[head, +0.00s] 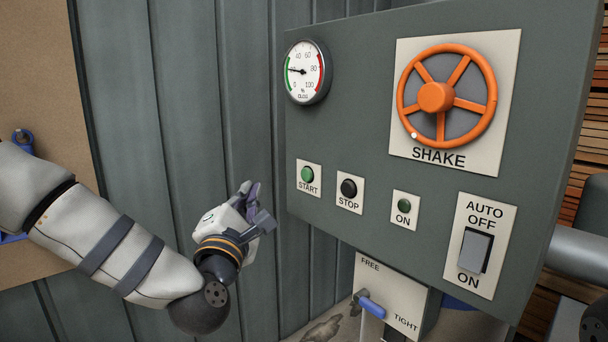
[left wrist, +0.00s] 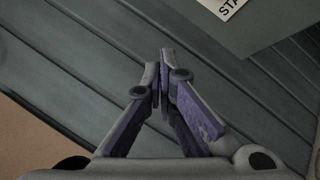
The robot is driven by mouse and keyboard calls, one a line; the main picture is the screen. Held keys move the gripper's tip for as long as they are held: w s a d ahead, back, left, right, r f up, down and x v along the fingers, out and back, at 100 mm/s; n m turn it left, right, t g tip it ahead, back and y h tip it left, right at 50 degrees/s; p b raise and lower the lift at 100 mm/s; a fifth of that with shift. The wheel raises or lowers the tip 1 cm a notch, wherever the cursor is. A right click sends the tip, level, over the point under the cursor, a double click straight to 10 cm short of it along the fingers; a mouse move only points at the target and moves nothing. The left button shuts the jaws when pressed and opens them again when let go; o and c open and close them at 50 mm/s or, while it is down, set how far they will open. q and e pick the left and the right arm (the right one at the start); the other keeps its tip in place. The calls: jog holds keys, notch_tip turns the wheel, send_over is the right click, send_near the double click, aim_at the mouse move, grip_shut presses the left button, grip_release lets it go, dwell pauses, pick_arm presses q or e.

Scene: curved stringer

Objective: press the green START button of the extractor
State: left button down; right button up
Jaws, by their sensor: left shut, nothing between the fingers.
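The green START button (head: 307,174) sits on a white plate at the lower left of the grey control panel (head: 345,120). In the left wrist view only a corner of a white label (left wrist: 232,6) with the letters "STA" shows at the top; the button itself is out of that view. My left gripper (head: 254,190) is left of the panel in the head view, a little lower than the button and apart from it. Its fingers (left wrist: 163,75) are shut with nothing between them. My right gripper is not in view.
Beside START are a black STOP button (head: 348,188) and a green ON lamp or button (head: 404,206). An orange SHAKE wheel (head: 436,97), a dial gauge (head: 303,72), an AUTO/OFF/ON switch (head: 475,250) and a blue FREE/TIGHT lever (head: 371,306) are also there. A ribbed grey wall (head: 190,100) stands behind.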

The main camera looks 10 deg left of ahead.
aim_at(306, 175)
pick_arm(q)
jog(key=shift+s+d, duration=0.1)
jog(key=shift+s, duration=0.05)
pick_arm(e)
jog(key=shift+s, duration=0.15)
pick_arm(q)
jog(key=w+d+b, duration=0.3)
jog(key=w+d, duration=0.2)
jog(key=w, duration=0.2)
jog(key=shift+d, duration=0.2)
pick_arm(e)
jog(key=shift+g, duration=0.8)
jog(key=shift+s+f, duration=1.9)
pick_arm(q)
jog(key=shift+w+d, duration=0.25)
jog(key=shift+w, duration=0.15)
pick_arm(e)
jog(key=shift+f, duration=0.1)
